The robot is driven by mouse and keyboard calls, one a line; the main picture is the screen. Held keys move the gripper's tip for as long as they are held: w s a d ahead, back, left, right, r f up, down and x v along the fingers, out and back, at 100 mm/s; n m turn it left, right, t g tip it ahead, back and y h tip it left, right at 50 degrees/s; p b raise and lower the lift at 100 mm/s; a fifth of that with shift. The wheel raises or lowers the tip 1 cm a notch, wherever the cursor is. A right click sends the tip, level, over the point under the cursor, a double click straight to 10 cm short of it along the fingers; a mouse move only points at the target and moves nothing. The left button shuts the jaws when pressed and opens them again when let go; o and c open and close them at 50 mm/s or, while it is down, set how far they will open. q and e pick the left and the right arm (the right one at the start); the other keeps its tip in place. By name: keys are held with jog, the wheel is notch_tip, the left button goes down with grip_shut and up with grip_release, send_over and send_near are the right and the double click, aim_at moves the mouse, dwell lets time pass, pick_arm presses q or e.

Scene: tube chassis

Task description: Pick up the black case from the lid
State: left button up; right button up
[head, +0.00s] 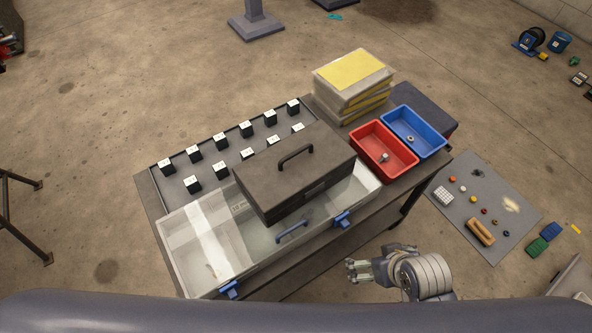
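The black case (290,180) is a dark closed box with a black carry handle (295,155) on top. It rests on a clear lid (200,236) that has a blue handle (292,232) and blue latches (342,219), covering the lid's right and middle part. My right gripper (352,270) is in front of the table's right side, below and right of the case and apart from it. Its fingers look spread, with nothing between them. My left gripper is not in view.
A tray (218,170) with several black-and-white blocks lies behind the case. A red bin (384,150) and a blue bin (414,131) stand to the right, with stacked yellow-topped boxes (352,75) behind. A grey mat (487,205) with small parts lies on the floor at right.

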aim_at(297, 153)
jog(key=w+a+r+n+t+y, duration=0.1)
jog(key=w+a+r+t+y, duration=0.1)
jog(key=w+a+r, duration=0.1)
jog(key=w+a+r+n+t+y, duration=0.1)
jog(key=w+a+r+y, duration=0.1)
jog(key=a, duration=0.3)
jog(key=w+a+r+n+t+y, duration=0.2)
jog(key=w+a+r, duration=0.1)
jog(key=w+a, duration=0.1)
jog(key=shift+w+r+t, duration=0.3)
jog(key=shift+w, duration=0.1)
jog(key=w+a+r+t+y, duration=0.1)
jog(key=w+a+r+n+t+y, duration=0.1)
jog(key=shift+w+r+y, duration=0.1)
jog(key=shift+r+y, duration=0.2)
jog(key=shift+y, duration=0.1)
jog(key=w+a, duration=0.1)
jog(key=w, duration=0.2)
jog(key=w+a+r+t, duration=0.1)
jog(key=w+a, duration=0.1)
jog(key=w, duration=0.1)
jog(key=w+a+r+t+y, duration=0.1)
jog(key=w+a, duration=0.1)
jog(key=w, duration=0.1)
jog(key=shift+w+a, duration=0.25)
jog(key=shift+w, duration=0.15)
jog(key=c, duration=2)
jog(key=shift+r+t, duration=0.2)
jog(key=shift+t, duration=0.1)
